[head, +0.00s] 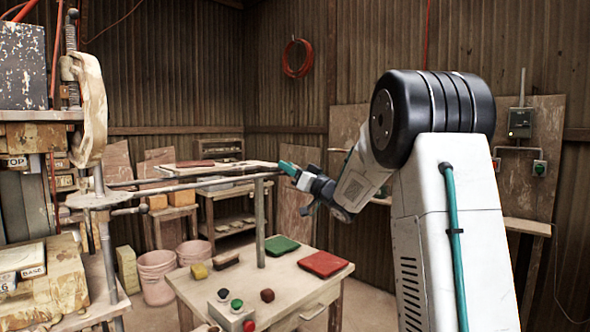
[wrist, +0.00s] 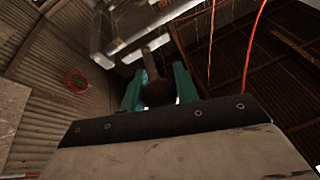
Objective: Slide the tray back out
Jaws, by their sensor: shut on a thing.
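The tray (head: 238,169) shows in the head view as a pale flat slab along the two grey rails (head: 150,187), out to the right of the press (head: 88,115). My gripper (head: 287,168), with teal fingers, is at the right end of the rails. In the wrist view my gripper (wrist: 157,78) is shut on a dark brown rounded handle (wrist: 157,93). A stem runs from the handle up to a grey metal frame (wrist: 130,25). The fingers hide the handle in the head view.
A post (head: 260,225) stands under the rails' right end. Pink buckets (head: 157,275) stand on the floor behind. A wooden bench (head: 40,285) is at the left.

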